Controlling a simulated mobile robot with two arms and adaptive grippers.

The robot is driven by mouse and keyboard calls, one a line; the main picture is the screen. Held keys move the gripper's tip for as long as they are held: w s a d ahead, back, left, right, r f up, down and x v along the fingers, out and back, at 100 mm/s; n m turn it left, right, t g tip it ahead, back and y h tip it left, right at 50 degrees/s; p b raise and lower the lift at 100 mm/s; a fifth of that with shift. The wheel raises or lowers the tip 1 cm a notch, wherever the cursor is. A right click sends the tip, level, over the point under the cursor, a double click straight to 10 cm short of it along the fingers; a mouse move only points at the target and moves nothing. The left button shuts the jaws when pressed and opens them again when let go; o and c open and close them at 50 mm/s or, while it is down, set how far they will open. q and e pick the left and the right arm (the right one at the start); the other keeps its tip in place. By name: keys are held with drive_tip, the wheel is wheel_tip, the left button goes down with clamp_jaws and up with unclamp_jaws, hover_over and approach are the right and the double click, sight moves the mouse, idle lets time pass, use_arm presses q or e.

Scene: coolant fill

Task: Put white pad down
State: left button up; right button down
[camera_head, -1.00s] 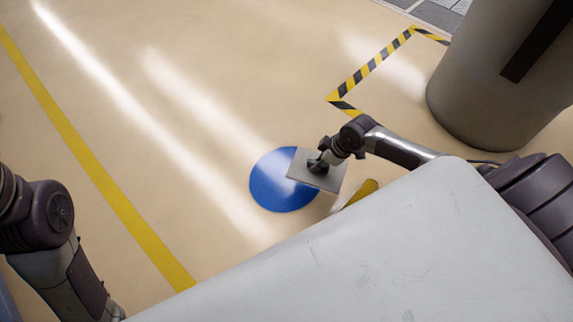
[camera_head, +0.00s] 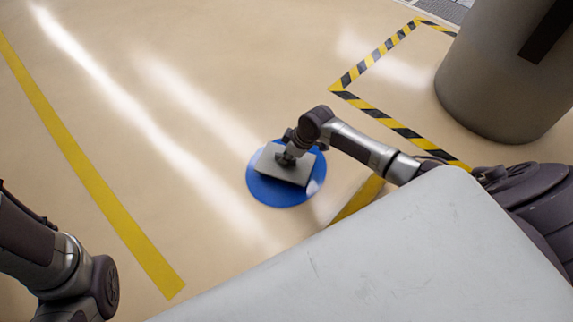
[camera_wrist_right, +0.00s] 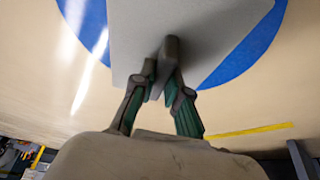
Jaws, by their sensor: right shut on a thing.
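The white pad (camera_head: 291,172) looks like a thin, flat, grey-white square. My right gripper (camera_head: 287,158) is shut on the pad and holds it over the round blue floor marking (camera_head: 267,196). The pad also fills the top of the right wrist view (camera_wrist_right: 205,25), with the blue marking (camera_wrist_right: 245,55) around its edge. There the right fingers (camera_wrist_right: 162,80) close on a raised part at the pad's near side. I cannot tell whether the pad touches the floor. My left arm shows at the lower left of the head view, but its gripper is not in view.
A large grey cylinder (camera_head: 495,85) stands at the upper right, near black-and-yellow floor tape (camera_head: 375,112). A yellow line (camera_head: 92,180) runs along the left floor. A pale, scuffed surface (camera_head: 370,260) fills the lower front. The floor around the blue marking is mostly clear.

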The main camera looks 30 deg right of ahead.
wheel_tip(320, 180, down, 4)
drive_tip(key=b, duration=0.2)
drive_tip(key=shift+r+b, duration=0.15)
drive_tip(key=shift+b, duration=0.2)
drive_tip(key=shift+r, duration=0.2)
drive_tip(key=shift+f, duration=0.15)
drive_tip(key=c, duration=1.2)
unclamp_jaws()
